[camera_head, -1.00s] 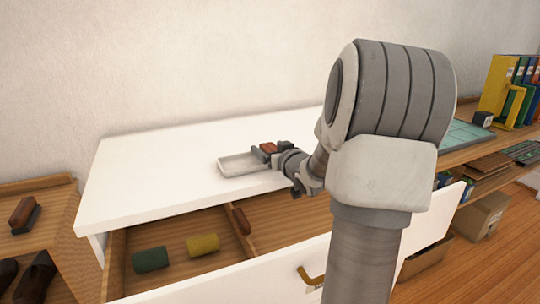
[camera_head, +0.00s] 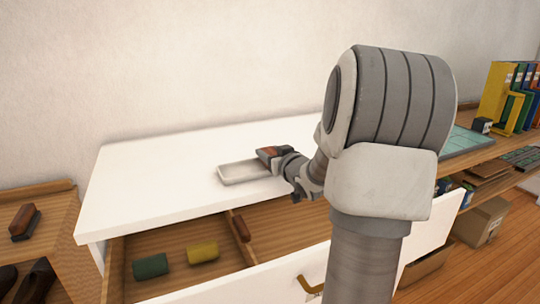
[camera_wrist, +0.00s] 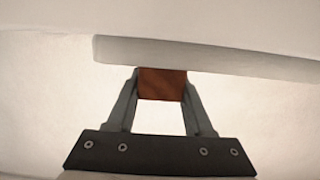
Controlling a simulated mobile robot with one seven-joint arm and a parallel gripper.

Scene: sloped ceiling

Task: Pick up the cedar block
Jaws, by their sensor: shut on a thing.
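The cedar block (camera_wrist: 162,84) is a small reddish-brown piece. In the wrist view it sits between the two fingertips of my gripper (camera_wrist: 160,88), which is shut on it. In the head view the block (camera_head: 267,153) shows at the tip of my gripper (camera_head: 270,154), by the far right part of a shallow white tray (camera_head: 232,179) on the white cabinet top. Fingers partly hide the block there. I cannot tell exactly how high it is above the tray.
Below the white top (camera_head: 150,190) is an open drawer with a green roll (camera_head: 150,267), a yellow roll (camera_head: 203,251) and a brown-handled item (camera_head: 241,228). A brush (camera_head: 25,222) lies on the left shelf. Folders (camera_head: 500,95) stand on the right. The cabinet top's left side is clear.

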